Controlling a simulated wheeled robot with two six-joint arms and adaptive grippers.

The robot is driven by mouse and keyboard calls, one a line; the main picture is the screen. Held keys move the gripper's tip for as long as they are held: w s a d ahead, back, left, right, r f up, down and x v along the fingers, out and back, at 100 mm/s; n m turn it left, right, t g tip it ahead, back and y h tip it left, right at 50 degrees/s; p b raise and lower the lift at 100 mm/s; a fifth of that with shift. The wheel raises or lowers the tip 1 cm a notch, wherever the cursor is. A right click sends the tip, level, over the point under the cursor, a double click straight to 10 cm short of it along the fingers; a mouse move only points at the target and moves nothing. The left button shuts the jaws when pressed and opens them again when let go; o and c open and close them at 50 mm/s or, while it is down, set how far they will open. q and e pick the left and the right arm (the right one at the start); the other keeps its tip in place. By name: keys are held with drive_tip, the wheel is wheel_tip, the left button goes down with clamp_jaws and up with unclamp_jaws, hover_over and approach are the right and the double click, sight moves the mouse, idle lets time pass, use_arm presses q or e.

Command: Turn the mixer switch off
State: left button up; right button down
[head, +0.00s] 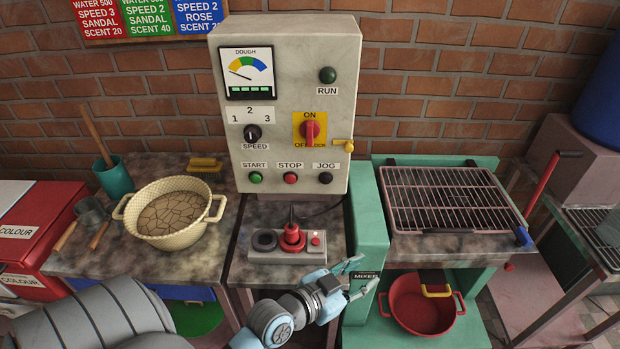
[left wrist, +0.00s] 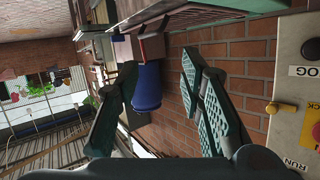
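The mixer switch (head: 311,131) is a red handle on a yellow plate marked ON above and OFF below, on the front of the pale control box (head: 285,85). The handle stands about upright; which end points to a mark is unclear. A yellow lever (head: 343,145) sits just right of it. My left gripper (head: 367,272) is open and empty, low in front of the green post and well below the switch. In the left wrist view my left gripper (left wrist: 160,65) has its fingers spread, with the switch plate (left wrist: 310,120) at the right edge. My right gripper is out of view.
A small console (head: 287,247) with a red joystick stands below the box, close to my left gripper. A green stand (head: 368,225) holds a wire rack (head: 450,198), with a red pot (head: 422,305) beneath. A cream basin (head: 168,212) is at left.

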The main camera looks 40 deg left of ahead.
use_arm(q)
drive_tip(key=w+a+r+n+t+y, duration=0.25)
drive_tip(key=w+a+r+t, duration=0.2)
drive_tip(key=r, duration=0.25)
drive_tip(key=n+y, duration=0.9)
drive_tip(key=y, duration=0.6)
approach(309, 136)
drive_tip(key=shift+g+h, duration=0.25)
drive_tip(key=shift+g, duration=0.2)
drive_tip(key=x, duration=0.8)
drive_tip(key=shift+r+p, duration=0.3)
drive_tip(key=shift+p, duration=0.05)
drive_tip(key=shift+w+a+r, duration=0.15)
drive_tip(key=shift+w+r, duration=0.1)
clamp_jaws()
